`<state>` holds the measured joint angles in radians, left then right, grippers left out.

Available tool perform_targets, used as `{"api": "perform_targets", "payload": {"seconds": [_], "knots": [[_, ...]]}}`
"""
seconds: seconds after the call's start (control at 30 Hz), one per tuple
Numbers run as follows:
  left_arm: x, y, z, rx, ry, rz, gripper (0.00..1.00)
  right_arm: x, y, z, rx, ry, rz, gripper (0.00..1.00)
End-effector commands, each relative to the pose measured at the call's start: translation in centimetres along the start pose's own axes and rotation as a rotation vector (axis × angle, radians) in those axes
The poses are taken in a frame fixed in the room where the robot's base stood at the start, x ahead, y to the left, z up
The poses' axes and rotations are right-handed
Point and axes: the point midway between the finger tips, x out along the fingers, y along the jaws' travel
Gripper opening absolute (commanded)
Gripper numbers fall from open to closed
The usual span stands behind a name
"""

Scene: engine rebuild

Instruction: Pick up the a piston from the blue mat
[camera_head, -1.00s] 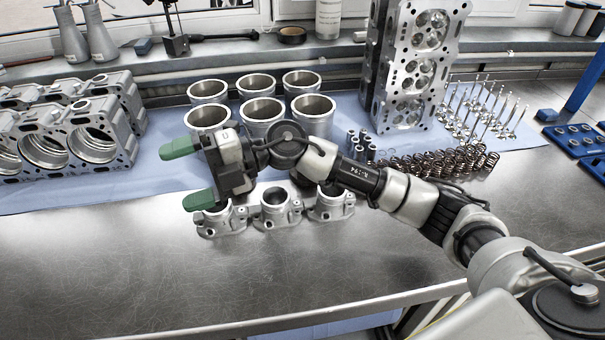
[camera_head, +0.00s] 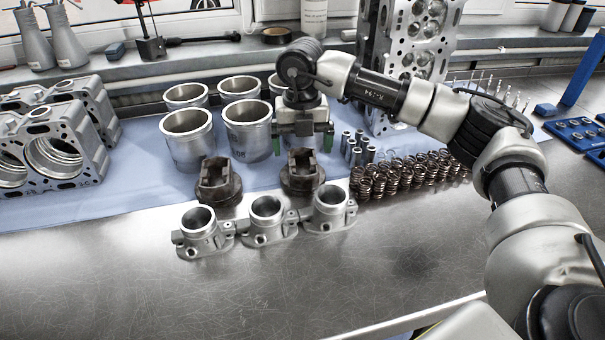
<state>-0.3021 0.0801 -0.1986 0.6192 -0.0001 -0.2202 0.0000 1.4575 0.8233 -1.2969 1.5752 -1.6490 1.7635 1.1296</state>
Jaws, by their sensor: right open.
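Two dark brown pistons sit on the front part of the blue mat (camera_head: 112,197). The left piston (camera_head: 217,183) stands in front of the cylinder liners, and the right piston (camera_head: 301,175) stands to its right. My right gripper (camera_head: 302,143) points down with its green fingertips apart, one on each side. It appears just above or behind the right piston, with nothing seen between the fingers. I cannot tell the exact height gap. My left gripper is not in view.
Silver cylinder liners (camera_head: 187,138) stand behind the pistons. A three-throat metal housing (camera_head: 266,220) lies just in front of them. Springs (camera_head: 400,177) and small cylinders (camera_head: 358,148) are to the right. An engine block (camera_head: 55,145) is at left. The front bench is bare.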

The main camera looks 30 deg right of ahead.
Motion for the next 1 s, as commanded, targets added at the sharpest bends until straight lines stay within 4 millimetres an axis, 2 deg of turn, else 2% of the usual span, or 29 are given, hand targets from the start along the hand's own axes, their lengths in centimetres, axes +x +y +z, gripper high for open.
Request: {"api": "perform_targets", "payload": {"seconds": [0.13, 0.4, 0.7, 1.0], "knots": [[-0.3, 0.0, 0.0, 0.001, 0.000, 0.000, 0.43, 1.2, -0.1, 0.0, -0.001, 0.001, -0.001, 0.94], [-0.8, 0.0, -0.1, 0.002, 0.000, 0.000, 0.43, 5.0, -0.2, 0.2, -0.002, 0.001, 0.000, 0.94], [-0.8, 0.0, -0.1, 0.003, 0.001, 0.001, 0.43, 5.5, -0.1, 0.2, -0.002, -0.001, 0.002, 0.94], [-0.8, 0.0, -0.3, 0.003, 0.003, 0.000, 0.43, 5.4, -0.1, 0.2, -0.002, -0.001, 0.002, 0.48]]}}
